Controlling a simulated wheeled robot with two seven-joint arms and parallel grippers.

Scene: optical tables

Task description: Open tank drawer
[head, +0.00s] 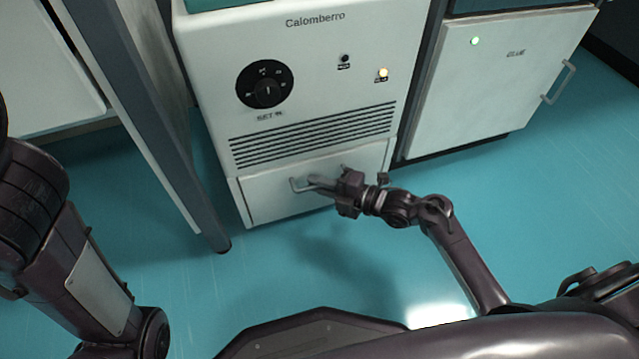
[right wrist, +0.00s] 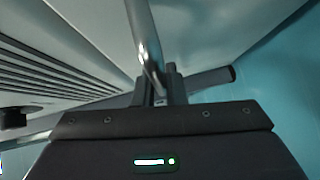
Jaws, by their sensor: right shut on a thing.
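The tank drawer (head: 268,197) is the white front at the bottom of the Calomberro machine, below the vent slots. It looks closed, about flush with the body. Its metal bar handle (head: 297,186) shows at its left end; the rest is behind my right gripper (head: 325,184). In the right wrist view the handle (right wrist: 146,45) runs down between the fingers of the right gripper (right wrist: 160,85), which are shut on it. My left arm (head: 90,270) is at the left of the head view; its gripper is out of the picture.
The white Calomberro machine (head: 320,70) has a black dial and a lit lamp. A white cabinet (head: 490,95) with a handle stands to its right. A grey table leg (head: 165,160) stands close on its left. The blue floor (head: 310,250) before the drawer is clear.

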